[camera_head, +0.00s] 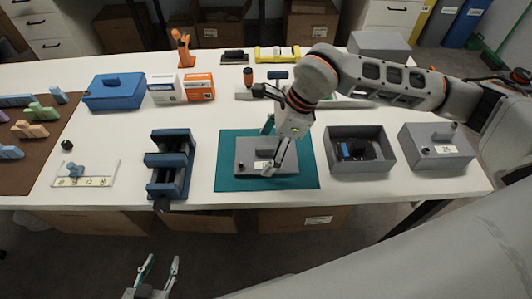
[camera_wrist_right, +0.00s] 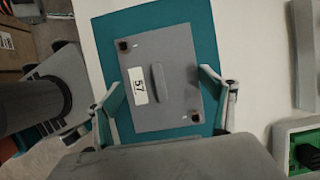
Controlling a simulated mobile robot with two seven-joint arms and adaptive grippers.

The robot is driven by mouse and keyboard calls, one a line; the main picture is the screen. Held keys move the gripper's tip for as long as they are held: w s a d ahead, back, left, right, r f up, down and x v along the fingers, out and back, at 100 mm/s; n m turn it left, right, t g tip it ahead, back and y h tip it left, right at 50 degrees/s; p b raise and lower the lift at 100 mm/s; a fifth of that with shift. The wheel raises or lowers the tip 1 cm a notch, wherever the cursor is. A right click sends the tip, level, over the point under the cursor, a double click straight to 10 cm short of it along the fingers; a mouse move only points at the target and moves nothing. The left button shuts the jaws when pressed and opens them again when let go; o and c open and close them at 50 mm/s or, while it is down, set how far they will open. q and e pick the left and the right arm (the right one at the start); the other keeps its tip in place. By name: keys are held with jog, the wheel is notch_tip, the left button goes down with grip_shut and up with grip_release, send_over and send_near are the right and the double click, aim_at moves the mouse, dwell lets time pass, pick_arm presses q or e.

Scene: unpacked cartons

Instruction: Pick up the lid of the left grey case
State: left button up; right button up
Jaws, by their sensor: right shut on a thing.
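The flat grey lid (camera_head: 248,149) with a small bar handle and a white number label lies over a teal mat. In the right wrist view the lid (camera_wrist_right: 178,105) shows its "57" label and two dark corner spots. The fingers also show in the right wrist view (camera_wrist_right: 158,92). The open left grey case (camera_head: 341,167) stands to the right of the mat with dark and blue contents. My left gripper (camera_head: 159,268) is open and empty, in front of the table.
The teal mat (camera_head: 229,180) is under the lid. A second grey case (camera_head: 445,161), closed, stands at the right. A dark blue vise-like fixture (camera_head: 168,160) stands left of the mat. A blue box (camera_head: 116,97), small cartons (camera_head: 165,94) and tools are farther back.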

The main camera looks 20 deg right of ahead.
aim_at(268, 148)
jog(key=shift+r, duration=0.1)
jog(key=shift+r, duration=0.6)
notch_tip(268, 148, up, 19)
jog(key=p, duration=0.1)
jog(key=shift+f, duration=0.15)
jog(key=shift+f, duration=0.1)
